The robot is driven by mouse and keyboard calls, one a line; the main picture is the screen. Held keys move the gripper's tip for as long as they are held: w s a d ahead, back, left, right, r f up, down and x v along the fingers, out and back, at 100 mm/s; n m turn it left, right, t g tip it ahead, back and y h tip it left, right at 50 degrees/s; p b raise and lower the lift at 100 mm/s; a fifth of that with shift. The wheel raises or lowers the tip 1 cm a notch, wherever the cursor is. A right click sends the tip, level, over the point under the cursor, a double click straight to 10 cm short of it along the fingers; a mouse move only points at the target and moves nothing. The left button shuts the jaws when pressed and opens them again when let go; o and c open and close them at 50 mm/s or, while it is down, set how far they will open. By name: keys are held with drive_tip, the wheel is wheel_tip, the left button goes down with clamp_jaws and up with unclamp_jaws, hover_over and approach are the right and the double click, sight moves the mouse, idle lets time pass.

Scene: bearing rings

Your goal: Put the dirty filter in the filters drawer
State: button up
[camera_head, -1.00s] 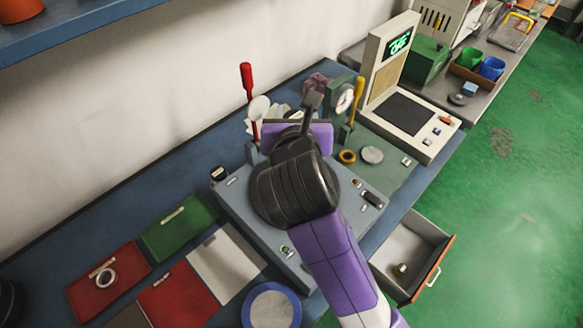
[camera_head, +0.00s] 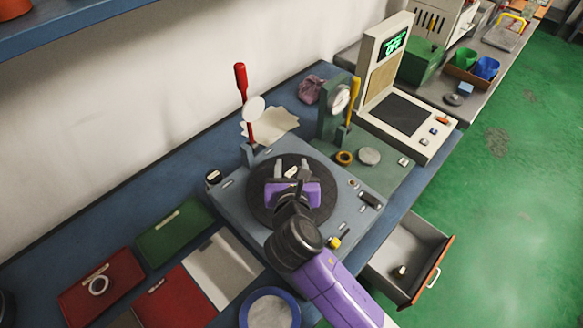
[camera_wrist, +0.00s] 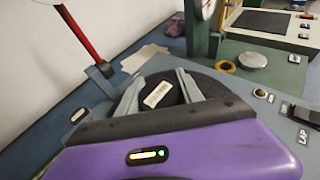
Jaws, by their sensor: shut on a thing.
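My gripper (camera_head: 291,170) is over the round dark plate (camera_head: 262,208) of the grey-blue machine in the head view. In the wrist view its two grey fingers (camera_wrist: 158,92) stand either side of a dark piece with a pale label (camera_wrist: 157,95), and it is shut on that piece. I cannot tell for sure that this is the dirty filter, or whether it touches the plate.
A red lever (camera_head: 242,85) stands behind the plate. A green press with a yellow lever (camera_head: 353,98) and a cream console (camera_head: 405,110) are to its right. Red, green and white mats lie at left, and a blue-rimmed disc (camera_head: 270,308) in front. The green floor is clear.

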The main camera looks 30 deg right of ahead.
drive_tip(key=shift+f, duration=0.3)
drive_tip(key=o, duration=1.4)
drive_tip(key=shift+r, duration=0.15)
